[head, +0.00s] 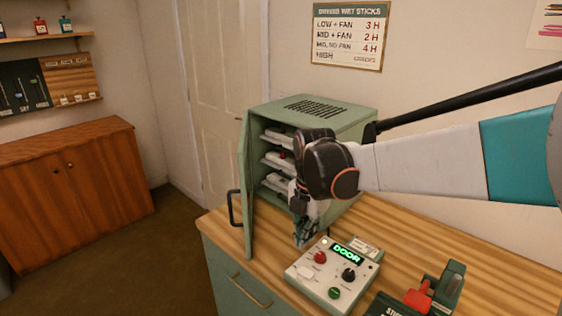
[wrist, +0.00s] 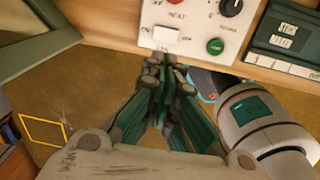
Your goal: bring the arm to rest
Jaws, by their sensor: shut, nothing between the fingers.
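My gripper (head: 305,232) is shut and empty in the head view. It hangs pointing down in front of the open green cabinet, close to the control box. In the wrist view its fingers (wrist: 166,72) are together, just below the edge of the control box in the picture. My arm reaches in from the right and hides part of the cabinet's front.
The green cabinet (head: 345,112) stands on the wooden table (head: 408,242), its door (head: 245,180) open, white trays (head: 277,160) inside. The control box (head: 312,283) displays "DOOR". A dark green device with a red part (head: 418,299) is right of it. Floor (head: 160,250) is clear at left.

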